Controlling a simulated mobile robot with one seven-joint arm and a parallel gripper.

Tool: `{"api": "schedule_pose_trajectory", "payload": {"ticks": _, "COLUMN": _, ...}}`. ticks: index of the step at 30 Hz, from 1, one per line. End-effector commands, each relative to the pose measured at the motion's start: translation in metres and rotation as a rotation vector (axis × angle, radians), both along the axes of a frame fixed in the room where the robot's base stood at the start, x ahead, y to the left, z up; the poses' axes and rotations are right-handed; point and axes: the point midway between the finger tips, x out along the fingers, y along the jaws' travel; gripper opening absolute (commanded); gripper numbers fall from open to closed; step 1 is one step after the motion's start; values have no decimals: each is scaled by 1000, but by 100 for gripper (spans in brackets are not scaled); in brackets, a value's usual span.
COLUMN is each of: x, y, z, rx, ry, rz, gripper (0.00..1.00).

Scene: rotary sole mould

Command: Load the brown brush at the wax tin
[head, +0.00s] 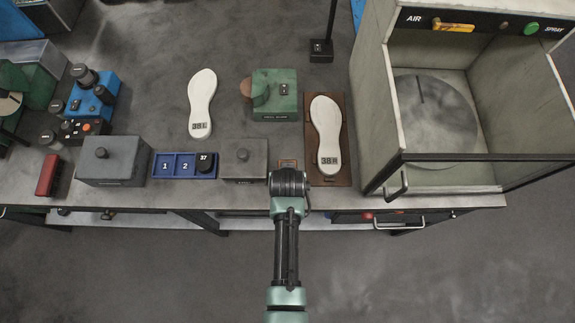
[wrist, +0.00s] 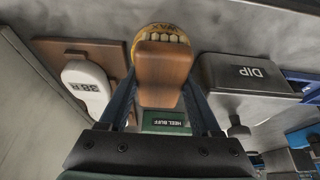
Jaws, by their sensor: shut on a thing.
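In the wrist view my gripper (wrist: 161,85) is shut on the brown brush (wrist: 164,75), with one finger on each side of its wooden body. A row of pale bristle tufts shows at the brush's far edge. The round yellowish wax tin (wrist: 158,27), lettered WAX, lies right behind that edge and is partly covered by the brush. I cannot tell whether the bristles touch the wax. In the head view my gripper (head: 289,182) is over the bench's front edge, between the grey box and the 38 R sole. Brush and tin are not clear there.
The 38 R sole (head: 326,134) lies on a brown board right of my gripper. A grey lidded box (head: 243,160) stands close on the left, marked DIP in the wrist view (wrist: 252,73). Behind stands a green machine (head: 275,95). The spray booth (head: 486,84) is far right.

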Motion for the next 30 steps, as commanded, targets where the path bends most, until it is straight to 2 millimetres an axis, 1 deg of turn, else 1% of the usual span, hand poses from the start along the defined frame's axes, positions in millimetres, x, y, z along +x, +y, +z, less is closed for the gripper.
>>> {"api": "schedule_pose_trajectory", "payload": {"ticks": 24, "x": 0, "y": 0, "z": -10, "rx": 0, "ry": -1, "rz": 0, "gripper": 20}}
{"api": "schedule_pose_trajectory", "payload": {"ticks": 30, "x": 0, "y": 0, "z": -10, "rx": 0, "ry": -1, "rz": 0, "gripper": 20}}
